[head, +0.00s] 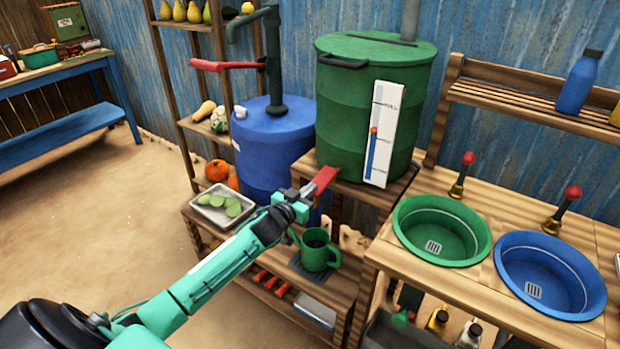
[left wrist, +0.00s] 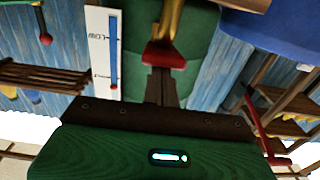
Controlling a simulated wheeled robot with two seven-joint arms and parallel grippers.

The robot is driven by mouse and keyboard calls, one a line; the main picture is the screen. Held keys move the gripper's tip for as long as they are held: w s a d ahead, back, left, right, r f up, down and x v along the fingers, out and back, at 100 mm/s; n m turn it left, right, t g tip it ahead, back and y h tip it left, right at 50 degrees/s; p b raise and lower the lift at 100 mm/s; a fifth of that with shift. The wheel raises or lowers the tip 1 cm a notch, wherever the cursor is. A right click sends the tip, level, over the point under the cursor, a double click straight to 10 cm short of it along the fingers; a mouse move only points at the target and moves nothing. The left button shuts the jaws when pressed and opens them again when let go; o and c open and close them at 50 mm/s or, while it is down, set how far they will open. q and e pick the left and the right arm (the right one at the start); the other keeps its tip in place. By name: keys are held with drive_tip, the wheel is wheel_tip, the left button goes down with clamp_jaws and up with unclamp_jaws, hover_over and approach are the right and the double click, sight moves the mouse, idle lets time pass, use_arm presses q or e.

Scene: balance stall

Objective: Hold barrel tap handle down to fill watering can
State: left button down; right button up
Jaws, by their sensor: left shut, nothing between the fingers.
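The green barrel (head: 350,105) stands on a wooden stand, with a white level gauge (head: 382,135) on its front. Its tap has a red handle (head: 323,180); in the left wrist view the red handle (left wrist: 163,56) sits on a brass tap body (left wrist: 172,18). My left gripper (head: 308,192) is shut and empty, its fingertips right at the red handle; I cannot tell whether they touch it. The green watering can (head: 313,256) stands upright on a dark grate on the lower shelf, below the tap. My gripper and forearm partly hide the tap. My right gripper is not in view.
A blue barrel (head: 268,150) with a hand pump (head: 273,60) stands left of the green one. A green basin (head: 440,230) and a blue basin (head: 545,275) are set in the counter at right.

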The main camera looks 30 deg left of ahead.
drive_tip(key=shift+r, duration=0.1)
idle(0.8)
